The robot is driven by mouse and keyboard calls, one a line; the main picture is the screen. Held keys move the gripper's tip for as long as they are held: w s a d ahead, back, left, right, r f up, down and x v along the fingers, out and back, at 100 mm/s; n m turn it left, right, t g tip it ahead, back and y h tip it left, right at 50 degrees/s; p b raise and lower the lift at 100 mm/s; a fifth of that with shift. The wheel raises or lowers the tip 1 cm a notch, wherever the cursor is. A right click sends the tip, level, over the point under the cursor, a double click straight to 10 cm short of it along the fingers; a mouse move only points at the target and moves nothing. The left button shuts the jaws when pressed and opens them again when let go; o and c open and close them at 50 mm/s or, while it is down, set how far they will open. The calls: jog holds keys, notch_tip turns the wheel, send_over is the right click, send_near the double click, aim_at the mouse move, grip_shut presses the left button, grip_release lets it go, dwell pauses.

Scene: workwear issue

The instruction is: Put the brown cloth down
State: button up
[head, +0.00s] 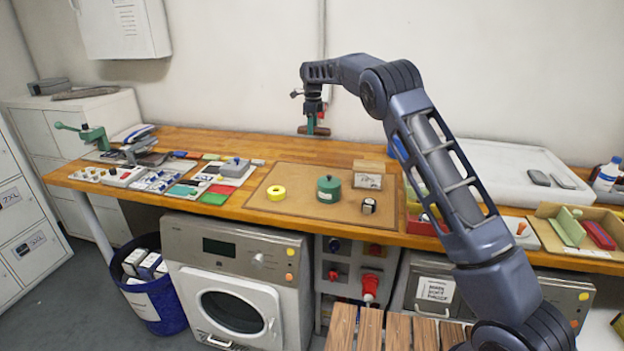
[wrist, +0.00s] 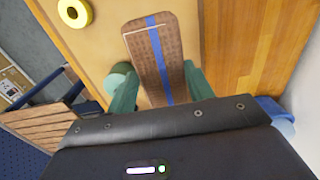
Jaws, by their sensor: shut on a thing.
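The brown cloth (wrist: 147,45) is a flat, folded, long piece with a blue stripe along it. It lies between the green fingers of my gripper (wrist: 158,72), which is shut on it. In the head view the cloth (head: 318,131) is a small brown strip under my gripper (head: 311,121), held in the air above the back of the wooden counter (head: 254,145). The cloth's near end is hidden by the gripper body in the wrist view.
A tan mat (head: 300,207) on the counter bears a yellow ring (head: 277,193), a green canister (head: 328,188), a small dark-and-white item (head: 369,205) and a card on a wooden block (head: 368,181). Clear wood lies behind the mat. A white tray (head: 500,165) stands right.

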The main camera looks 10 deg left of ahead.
aim_at(310, 177)
jog(key=shift+s+a+f, duration=0.2)
jog(key=shift+a, duration=0.15)
notch_tip(310, 177, down, 20)
jog(key=shift+a+r, duration=0.1)
jog(key=shift+r, duration=0.05)
dwell(0.4)
jog(key=o, duration=1)
jog(key=shift+c, duration=0.2)
